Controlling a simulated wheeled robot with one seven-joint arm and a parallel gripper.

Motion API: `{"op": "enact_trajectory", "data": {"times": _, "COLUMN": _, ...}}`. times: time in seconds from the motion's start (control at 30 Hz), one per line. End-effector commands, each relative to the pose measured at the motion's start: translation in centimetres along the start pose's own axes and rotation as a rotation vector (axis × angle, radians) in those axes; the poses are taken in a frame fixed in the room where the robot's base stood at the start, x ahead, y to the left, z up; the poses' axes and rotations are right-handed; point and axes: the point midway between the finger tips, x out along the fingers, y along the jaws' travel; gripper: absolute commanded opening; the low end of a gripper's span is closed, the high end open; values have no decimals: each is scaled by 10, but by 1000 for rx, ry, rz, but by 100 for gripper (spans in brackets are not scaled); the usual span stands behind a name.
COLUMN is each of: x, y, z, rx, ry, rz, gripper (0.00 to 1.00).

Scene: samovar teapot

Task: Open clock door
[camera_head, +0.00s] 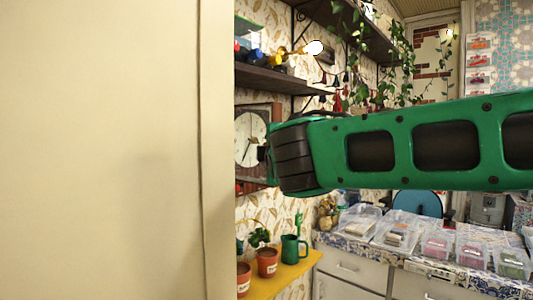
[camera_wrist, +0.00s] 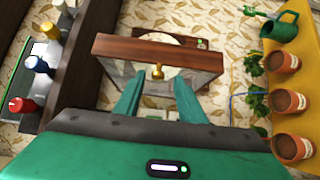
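The clock (camera_head: 249,140) hangs on the patterned wall in the head view, with a white face and dark wooden frame. My arm and the wall edge at left hide part of it. In the wrist view the clock door (camera_wrist: 125,47) shows as a brown wooden bar with a glassy pane and a brass knob (camera_wrist: 157,72). My gripper (camera_wrist: 159,84) is open, its two teal fingers apart on either side of the knob. I cannot tell whether they touch it, or how far the door stands from the clock body.
A dark shelf (camera_head: 280,82) with colourful items is above the clock. A yellow shelf (camera_head: 290,272) with potted plants (camera_head: 267,262) and a green watering can (camera_head: 293,248) is below. A large cream panel (camera_head: 110,150) blocks the left of the head view.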

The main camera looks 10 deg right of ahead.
Motion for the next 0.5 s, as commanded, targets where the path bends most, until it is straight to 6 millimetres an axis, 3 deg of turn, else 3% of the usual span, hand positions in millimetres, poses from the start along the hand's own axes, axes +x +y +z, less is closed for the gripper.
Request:
{"op": "enact_trajectory", "data": {"times": 0.3, "x": -59, "y": -1, "z": 0, "rx": 0, "ry": 2, "rz": -1, "gripper": 36}}
{"op": "enact_trajectory", "data": {"times": 0.5, "x": -79, "y": -1, "z": 0, "rx": 1, "ry": 1, "rz": -2, "gripper": 36}}
